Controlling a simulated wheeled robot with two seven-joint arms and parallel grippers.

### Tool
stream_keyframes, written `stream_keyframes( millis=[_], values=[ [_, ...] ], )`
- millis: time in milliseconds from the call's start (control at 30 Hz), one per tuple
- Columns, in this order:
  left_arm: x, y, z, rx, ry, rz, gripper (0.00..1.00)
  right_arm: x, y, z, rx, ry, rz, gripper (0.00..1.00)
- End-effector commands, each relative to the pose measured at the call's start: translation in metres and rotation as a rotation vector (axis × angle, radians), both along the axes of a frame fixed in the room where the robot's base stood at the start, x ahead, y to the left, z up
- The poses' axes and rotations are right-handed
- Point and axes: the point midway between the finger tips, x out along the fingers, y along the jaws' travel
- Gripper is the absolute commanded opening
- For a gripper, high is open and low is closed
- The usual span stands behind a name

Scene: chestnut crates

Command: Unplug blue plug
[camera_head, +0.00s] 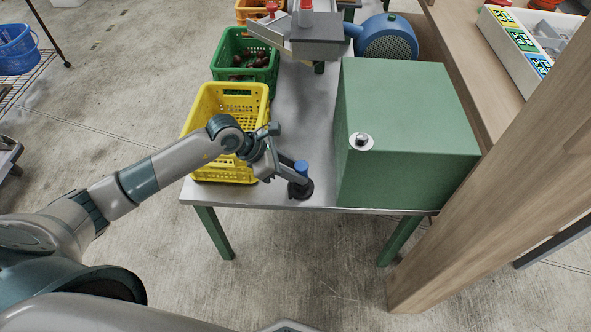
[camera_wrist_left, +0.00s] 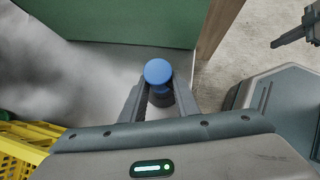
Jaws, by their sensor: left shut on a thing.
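The blue plug (camera_head: 301,167) stands upright, its round blue top above a dark body, near the front edge of the metal table (camera_head: 300,120). Under it is a dark round base (camera_head: 304,190). My left gripper (camera_head: 292,176) comes in from the left and is shut on the plug. In the left wrist view the blue top (camera_wrist_left: 158,71) shows between and above the two fingers (camera_wrist_left: 158,98). I cannot tell whether the plug still sits in the base. A dark part at the right edge of the wrist view may be my right gripper; its jaws are unclear.
A yellow crate (camera_head: 228,95) is just behind my left wrist, with a green crate (camera_head: 243,45) of chestnuts beyond. A wooden post (camera_head: 500,190) rises at right. Bare tabletop lies between crates and box.

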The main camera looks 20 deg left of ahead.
Motion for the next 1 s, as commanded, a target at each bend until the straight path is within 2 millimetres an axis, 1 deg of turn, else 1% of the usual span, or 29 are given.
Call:
stream_keyframes(
  millis=[900, 933, 1000],
  values=[
    [0.000, 0.000, -0.020, 0.000, 0.002, 0.000, 0.00, 0.000, 0.000, -0.015, 0.000, 0.000, 0.000, 0.00],
    [0.000, 0.000, -0.019, 0.000, 0.002, 0.000, 0.35, 0.000, 0.000, -0.014, 0.000, 0.000, 0.000, 0.00],
    [-0.001, 0.000, -0.020, 0.001, 0.002, 0.000, 0.50, 0.000, 0.000, -0.014, 0.000, 0.000, 0.000, 0.00]
  ],
)
